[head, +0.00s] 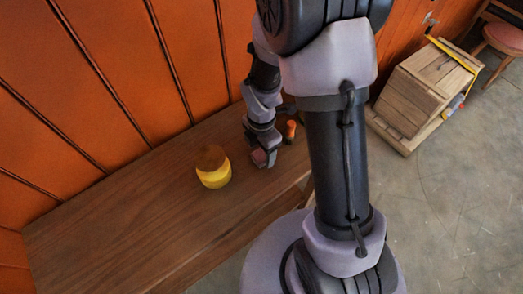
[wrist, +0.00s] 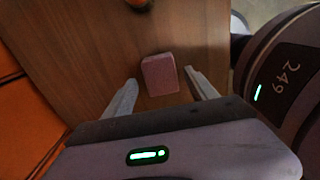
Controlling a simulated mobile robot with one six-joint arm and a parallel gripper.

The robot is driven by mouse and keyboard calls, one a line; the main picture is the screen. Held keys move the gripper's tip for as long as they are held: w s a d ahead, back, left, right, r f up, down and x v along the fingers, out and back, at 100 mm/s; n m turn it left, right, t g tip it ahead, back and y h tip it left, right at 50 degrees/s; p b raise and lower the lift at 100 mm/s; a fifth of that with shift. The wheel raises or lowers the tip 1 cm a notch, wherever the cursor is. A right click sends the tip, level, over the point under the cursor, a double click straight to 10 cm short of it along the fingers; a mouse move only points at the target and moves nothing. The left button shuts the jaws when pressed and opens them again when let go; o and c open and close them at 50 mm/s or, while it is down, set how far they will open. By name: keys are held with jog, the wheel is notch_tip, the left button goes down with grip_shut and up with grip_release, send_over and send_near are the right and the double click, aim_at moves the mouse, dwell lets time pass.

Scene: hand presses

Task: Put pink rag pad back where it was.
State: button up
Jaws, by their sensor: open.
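The pink rag pad (wrist: 159,72) is a small pinkish block with rounded corners on the brown wooden bench top. In the wrist view it shows between and just beyond the tips of my gripper (wrist: 161,80). My gripper is open, with one finger to the left of the pad and one to the right. I cannot tell whether the fingers have reached down to the pad's height. In the head view my gripper (head: 263,158) is low over the right part of the bench, and the pad is hard to tell apart from it there.
A yellow round object with a brown top (head: 214,176) stands on the bench (head: 130,225), left of my gripper. An orange-and-dark item (head: 290,130) lies behind my arm. Orange panelling (head: 90,90) backs the bench. A wooden box (head: 425,85) stands on the floor at right.

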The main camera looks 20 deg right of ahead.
notch_tip(320, 180, up, 11)
jog(key=p, duration=0.4)
notch_tip(320, 180, up, 9)
jog(key=m+t, duration=0.2)
jog(key=m, duration=0.5)
send_over(261, 153)
jog(key=s, duration=0.2)
jog(key=s+a+r+m+t+y, duration=0.2)
jog(key=s+a+r+m+t, duration=0.2)
jog(key=s+r+m, duration=0.7)
jog(key=m, duration=0.8)
jog(key=shift+r, duration=0.4)
jog(key=shift+s, duration=0.1)
notch_tip(261, 153, down, 8)
jog(key=b, duration=0.8)
jog(key=shift+r, duration=0.1)
